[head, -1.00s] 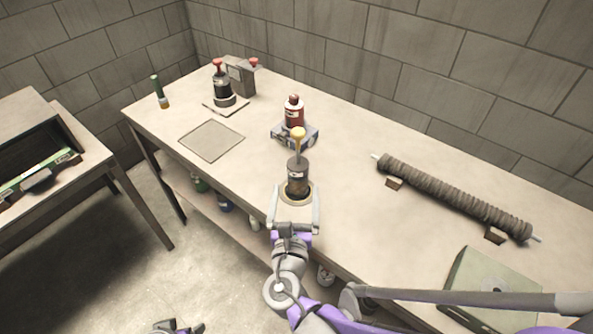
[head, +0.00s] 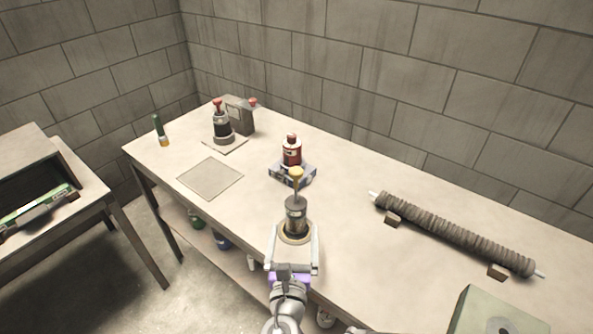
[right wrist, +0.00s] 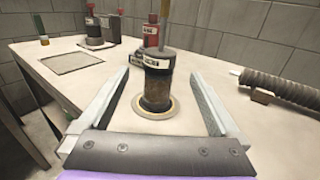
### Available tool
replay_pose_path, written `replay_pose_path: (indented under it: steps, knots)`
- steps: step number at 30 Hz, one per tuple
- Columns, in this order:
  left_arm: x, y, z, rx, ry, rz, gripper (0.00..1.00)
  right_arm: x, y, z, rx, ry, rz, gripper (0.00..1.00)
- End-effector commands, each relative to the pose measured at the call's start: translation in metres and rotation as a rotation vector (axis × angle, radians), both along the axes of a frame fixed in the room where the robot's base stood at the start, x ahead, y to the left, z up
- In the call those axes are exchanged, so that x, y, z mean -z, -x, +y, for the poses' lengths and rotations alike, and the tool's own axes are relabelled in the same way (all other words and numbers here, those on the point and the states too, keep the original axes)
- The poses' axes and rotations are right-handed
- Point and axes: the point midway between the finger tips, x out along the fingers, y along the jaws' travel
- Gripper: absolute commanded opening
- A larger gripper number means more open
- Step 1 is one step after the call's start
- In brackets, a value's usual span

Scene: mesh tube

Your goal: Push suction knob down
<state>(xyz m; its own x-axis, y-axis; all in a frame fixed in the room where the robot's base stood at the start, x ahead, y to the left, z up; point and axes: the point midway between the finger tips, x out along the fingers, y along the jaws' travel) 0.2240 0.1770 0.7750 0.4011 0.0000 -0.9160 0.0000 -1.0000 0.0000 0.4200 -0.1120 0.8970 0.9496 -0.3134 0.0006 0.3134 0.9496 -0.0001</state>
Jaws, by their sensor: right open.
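A dark cylinder (head: 296,214) with a yellow-topped knob (head: 296,174) on a thin stem stands upright on a pale round base ring (head: 294,238) near the table's front edge. The knob stands raised above the body. In the right wrist view the cylinder (right wrist: 157,80) is central, and its knob is partly cut off at the top. My right gripper (head: 294,230) is open and empty, low at the table, with one finger on each side of the cylinder's base. My left gripper is out of view.
Behind the cylinder stands a red bottle (head: 291,152) on a small grey stand. A red-knobbed dark device (head: 222,128) and a grey box (head: 240,115) are at the back left. A ribbed tube (head: 455,235) and green box (head: 495,315) lie right. A flat square plate (head: 210,178) lies left.

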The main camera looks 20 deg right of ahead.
Motion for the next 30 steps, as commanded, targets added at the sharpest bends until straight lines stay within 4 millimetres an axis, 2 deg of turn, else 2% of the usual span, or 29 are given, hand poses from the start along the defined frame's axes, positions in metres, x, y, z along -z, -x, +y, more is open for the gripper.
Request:
replay_pose_path:
  steps: [9, 12, 14, 18, 22, 26, 30]
  knots:
    - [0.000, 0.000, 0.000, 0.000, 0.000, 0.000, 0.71, 0.000, 0.000, 0.000, 0.000, 0.000, 0.000, 0.98]
    - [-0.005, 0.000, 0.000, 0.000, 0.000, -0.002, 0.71, -0.005, -0.001, 0.001, 0.008, 0.000, -0.002, 0.80]
    - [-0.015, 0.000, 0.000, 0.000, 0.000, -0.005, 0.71, -0.016, -0.004, 0.002, 0.029, -0.001, -0.007, 0.71]
    - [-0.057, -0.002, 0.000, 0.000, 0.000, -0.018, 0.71, -0.058, -0.015, 0.007, 0.133, -0.003, -0.018, 0.71]
    - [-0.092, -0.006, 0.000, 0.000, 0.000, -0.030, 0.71, -0.090, -0.024, 0.013, 0.247, -0.002, -0.016, 0.71]
    - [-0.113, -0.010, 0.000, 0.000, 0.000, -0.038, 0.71, -0.107, -0.028, 0.018, 0.329, -0.002, -0.007, 0.71]
    - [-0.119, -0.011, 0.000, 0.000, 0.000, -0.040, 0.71, -0.110, -0.031, 0.017, 0.367, 0.000, 0.000, 0.71]
